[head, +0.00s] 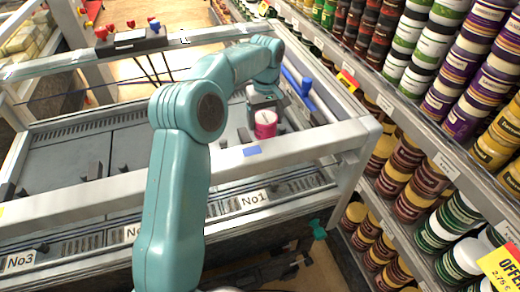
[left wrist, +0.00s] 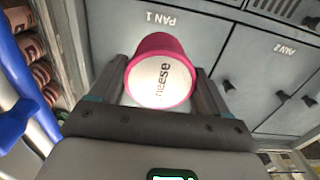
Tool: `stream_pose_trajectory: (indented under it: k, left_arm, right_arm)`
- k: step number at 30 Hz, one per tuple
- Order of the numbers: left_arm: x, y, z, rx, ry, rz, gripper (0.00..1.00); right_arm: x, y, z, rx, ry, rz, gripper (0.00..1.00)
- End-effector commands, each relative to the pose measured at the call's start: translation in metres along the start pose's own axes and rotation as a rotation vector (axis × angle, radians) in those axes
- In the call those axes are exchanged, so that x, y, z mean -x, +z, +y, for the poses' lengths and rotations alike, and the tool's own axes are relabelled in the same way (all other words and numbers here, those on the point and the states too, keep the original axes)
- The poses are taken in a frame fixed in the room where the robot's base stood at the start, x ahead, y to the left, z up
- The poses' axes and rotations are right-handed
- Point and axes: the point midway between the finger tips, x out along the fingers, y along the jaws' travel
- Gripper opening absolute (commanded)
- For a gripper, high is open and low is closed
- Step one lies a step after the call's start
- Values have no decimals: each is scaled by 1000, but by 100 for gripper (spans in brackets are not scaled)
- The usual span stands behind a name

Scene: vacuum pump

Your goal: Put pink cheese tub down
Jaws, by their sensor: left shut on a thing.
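The pink cheese tub (head: 265,124) is a short pink cup with a white end. It is in the right part of the machine, just behind the front rail in the head view. My left gripper (head: 263,106) is shut on it from behind. In the left wrist view the tub (left wrist: 160,76) sits between the two dark fingers, with its white, lettered end facing the camera. Grey panels marked PAN 1 (left wrist: 158,20) and PAN 2 (left wrist: 283,48) lie beyond it. I cannot tell whether the tub touches a surface. My right gripper does not show.
The machine's pale front rail (head: 290,145) runs close in front of the tub. A blue rod (head: 297,84) lies to its right. Shelves with several jars (head: 430,178) stand along the right. Grey panels (head: 85,155) are mostly bare on the left.

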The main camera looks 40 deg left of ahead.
Motion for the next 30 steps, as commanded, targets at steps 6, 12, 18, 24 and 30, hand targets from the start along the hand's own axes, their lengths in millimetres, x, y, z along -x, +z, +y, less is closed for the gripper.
stream_pose_trajectory:
  k: [6,12,18,24,30]
  left_arm:
    - [-67,3,-1,0,-3,-4,35]
    - [-107,2,0,1,-2,-2,35]
    - [-122,0,2,0,-2,-1,35]
    - [-154,-1,2,1,-2,-3,35]
    - [-159,-2,2,0,0,0,35]
  right_arm:
    - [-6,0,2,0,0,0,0]
    - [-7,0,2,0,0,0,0]
    - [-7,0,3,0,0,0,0]
    - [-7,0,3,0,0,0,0]
    - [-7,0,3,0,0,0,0]
